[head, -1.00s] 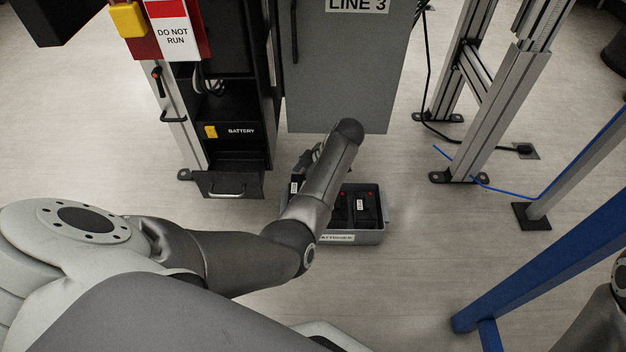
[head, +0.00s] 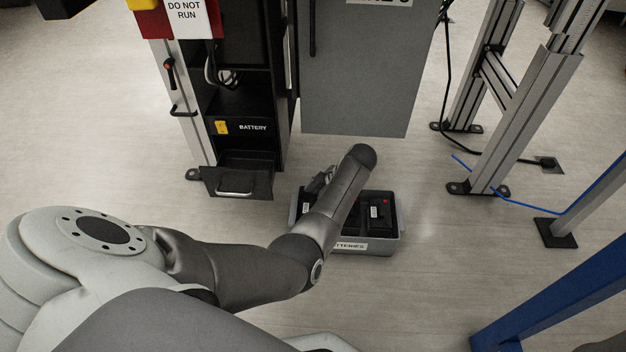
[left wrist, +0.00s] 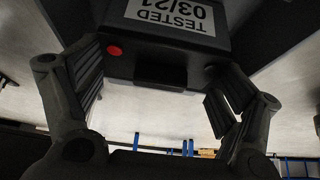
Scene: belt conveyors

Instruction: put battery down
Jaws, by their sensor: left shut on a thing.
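A black battery (left wrist: 165,35) with a white "TESTED 03/21" label and a red dot shows in the left wrist view. My left gripper (left wrist: 160,78) is shut on it, with a finger at each side. In the head view, my left gripper (head: 319,181) is at the left part of the grey batteries bin (head: 365,248), partly hidden by my forearm. A labelled dark part (head: 305,208) shows beside it in the bin. I cannot tell whether the held battery touches the bin floor. My right gripper is not in view.
Another black battery (head: 380,212) stands in the bin's right part. The cabinet has an open battery drawer (head: 237,183) left of the bin and a grey door (head: 355,80) behind it. Aluminium posts (head: 530,110) and a blue beam (head: 560,285) stand right. Floor right of the bin is clear.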

